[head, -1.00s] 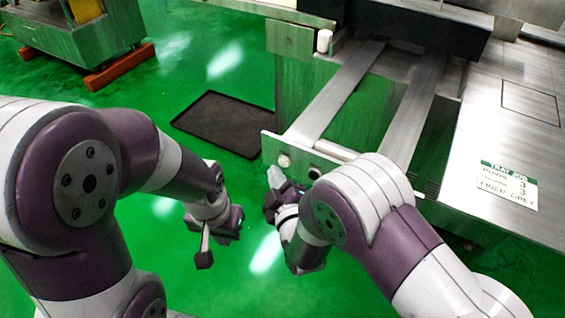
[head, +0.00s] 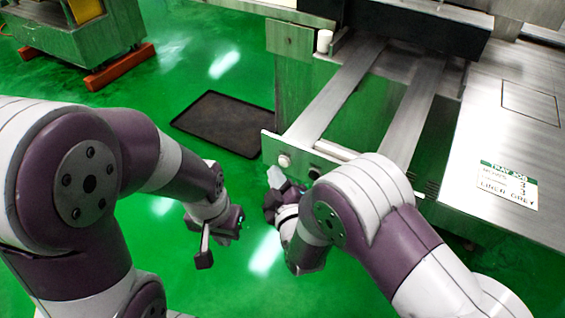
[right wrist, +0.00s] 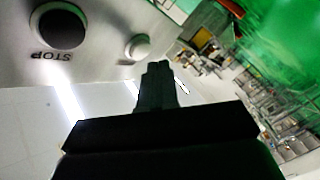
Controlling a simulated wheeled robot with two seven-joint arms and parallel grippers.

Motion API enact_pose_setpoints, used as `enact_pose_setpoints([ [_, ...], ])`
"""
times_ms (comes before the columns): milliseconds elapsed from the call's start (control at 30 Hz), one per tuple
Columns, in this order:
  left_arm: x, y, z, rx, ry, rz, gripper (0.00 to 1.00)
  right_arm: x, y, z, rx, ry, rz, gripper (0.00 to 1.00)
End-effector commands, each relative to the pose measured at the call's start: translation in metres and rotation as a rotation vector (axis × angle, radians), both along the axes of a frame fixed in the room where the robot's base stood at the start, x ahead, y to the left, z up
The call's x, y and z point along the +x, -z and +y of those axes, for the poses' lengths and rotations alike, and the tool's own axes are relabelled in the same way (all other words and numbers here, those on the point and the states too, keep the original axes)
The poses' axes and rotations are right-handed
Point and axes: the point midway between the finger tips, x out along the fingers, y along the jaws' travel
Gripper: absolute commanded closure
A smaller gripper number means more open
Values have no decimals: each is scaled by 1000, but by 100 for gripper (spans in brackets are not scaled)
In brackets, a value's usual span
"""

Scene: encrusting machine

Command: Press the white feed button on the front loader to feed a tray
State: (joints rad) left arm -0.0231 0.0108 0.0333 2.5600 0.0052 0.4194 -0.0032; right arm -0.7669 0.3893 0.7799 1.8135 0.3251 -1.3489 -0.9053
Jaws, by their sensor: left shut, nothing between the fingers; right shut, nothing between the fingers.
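The white feed button (head: 284,160) is a small round knob on the front plate of the loader (head: 268,147). In the right wrist view the white button (right wrist: 138,46) shows just beyond my right gripper's tip. My right gripper (head: 274,177) is shut and empty, close below the button in the head view. In the right wrist view its closed fingers (right wrist: 154,68) point toward the button; I cannot tell whether they touch it. My left gripper (head: 204,258) is shut and empty, lower left of the loader and away from it.
A black stop button (right wrist: 60,28), labelled STOP, sits beside the white one; it also shows dark in the head view (head: 314,172). A dark tray (head: 224,122) lies on the green floor. Two metal rails (head: 340,95) run back from the plate. A job card (head: 507,184) lies at right.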

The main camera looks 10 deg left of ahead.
Motion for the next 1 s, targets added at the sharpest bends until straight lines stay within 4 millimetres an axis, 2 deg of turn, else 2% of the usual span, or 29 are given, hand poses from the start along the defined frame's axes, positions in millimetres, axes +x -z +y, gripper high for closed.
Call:
enact_pose_setpoints([
  [1000, 0, 0, 0, 0, 0, 0, 100, 10, 0, -3, 0, 0, 0, 100],
])
